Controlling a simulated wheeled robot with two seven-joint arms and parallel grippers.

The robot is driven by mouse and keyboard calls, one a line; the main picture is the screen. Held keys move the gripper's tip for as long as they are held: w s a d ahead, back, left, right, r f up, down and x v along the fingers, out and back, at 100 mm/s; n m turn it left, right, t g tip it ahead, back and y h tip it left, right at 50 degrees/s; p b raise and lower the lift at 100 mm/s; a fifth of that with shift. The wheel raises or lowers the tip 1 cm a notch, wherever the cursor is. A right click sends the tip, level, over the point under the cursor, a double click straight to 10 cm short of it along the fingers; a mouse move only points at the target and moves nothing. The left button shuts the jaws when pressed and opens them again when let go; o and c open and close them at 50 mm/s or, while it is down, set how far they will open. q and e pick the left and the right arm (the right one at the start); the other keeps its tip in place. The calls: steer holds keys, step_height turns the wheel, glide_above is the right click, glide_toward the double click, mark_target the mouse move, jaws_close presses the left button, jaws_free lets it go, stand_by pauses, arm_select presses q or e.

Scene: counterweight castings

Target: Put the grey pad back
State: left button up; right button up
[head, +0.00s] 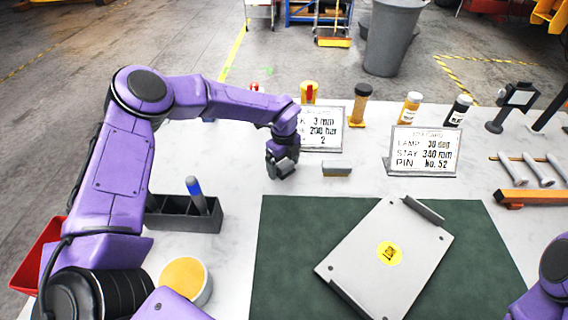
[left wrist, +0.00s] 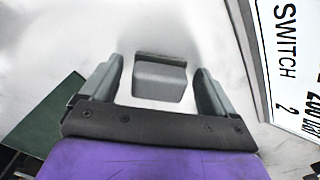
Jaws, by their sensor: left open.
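My left gripper (head: 283,170) is low over the table, just left of the pad in the head view. In the left wrist view the pad (left wrist: 159,80) shows between and beyond the two open fingers (left wrist: 159,92), and nothing is held. A light grey plate (head: 375,262) with a yellow label and a dark grey raised bar at its far corner lies tilted on the mat. My right gripper is out of view.
A text card (head: 320,133) stands close behind the left gripper; another card (head: 424,150) stands to the right. Several bottles line the back. A black tray (head: 180,217) with a blue-capped marker and a yellow-topped tub (head: 186,280) stand left of the green mat (head: 285,235).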

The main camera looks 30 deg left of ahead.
mark_target(284, 162)
arm_select(q)
step_height(284, 162, up, 12)
steer(key=b, duration=0.2)
steer(key=shift+r, duration=0.2)
